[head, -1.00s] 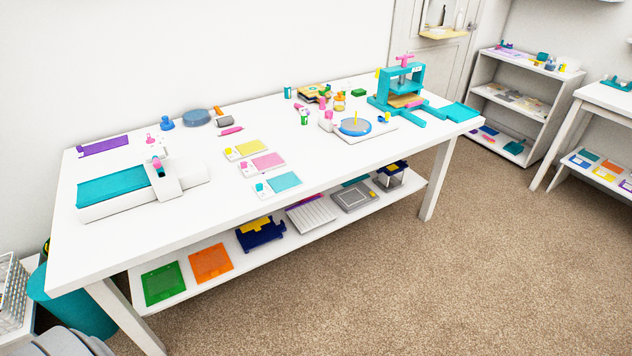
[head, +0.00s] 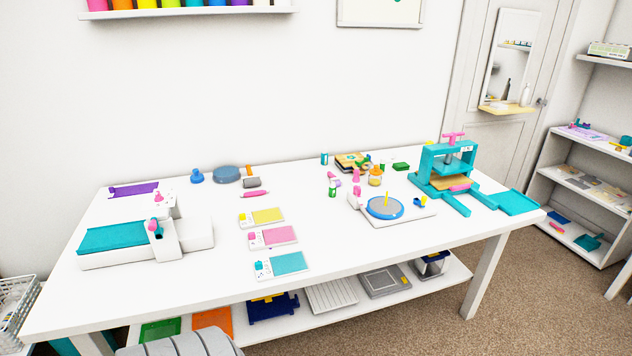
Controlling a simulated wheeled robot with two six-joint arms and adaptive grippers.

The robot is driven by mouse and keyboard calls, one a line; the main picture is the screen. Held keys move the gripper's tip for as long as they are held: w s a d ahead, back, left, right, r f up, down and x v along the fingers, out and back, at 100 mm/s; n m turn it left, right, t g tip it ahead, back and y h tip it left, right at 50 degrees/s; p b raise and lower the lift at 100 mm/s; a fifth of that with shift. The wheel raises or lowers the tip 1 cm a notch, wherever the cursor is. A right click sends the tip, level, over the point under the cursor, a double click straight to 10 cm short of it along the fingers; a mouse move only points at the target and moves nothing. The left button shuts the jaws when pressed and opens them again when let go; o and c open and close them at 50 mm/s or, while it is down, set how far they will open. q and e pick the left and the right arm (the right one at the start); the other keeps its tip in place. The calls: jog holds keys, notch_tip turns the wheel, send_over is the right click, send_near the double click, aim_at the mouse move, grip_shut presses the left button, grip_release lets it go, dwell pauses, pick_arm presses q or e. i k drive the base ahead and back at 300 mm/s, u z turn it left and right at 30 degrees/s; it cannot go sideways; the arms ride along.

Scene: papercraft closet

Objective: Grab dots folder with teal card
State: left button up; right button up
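A teal card (head: 290,263) lies in a small white holder (head: 264,272) near the front middle of the white table. Pale marks show on the holder, but they are too small to tell if they are dots. A pink card (head: 279,235) and a yellow card (head: 268,215) lie in similar holders behind it. Neither of my grippers is in view.
The white table (head: 350,250) bears a teal-topped machine (head: 115,237) at left, a round blue-rimmed turntable (head: 385,207) and a teal press (head: 447,165) at right. A lower shelf holds several items. Carpet (head: 415,325) is open at right.

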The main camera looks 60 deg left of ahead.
aim_at(282, 265)
jog(key=i, duration=1.05)
jog(key=u, duration=1.85)
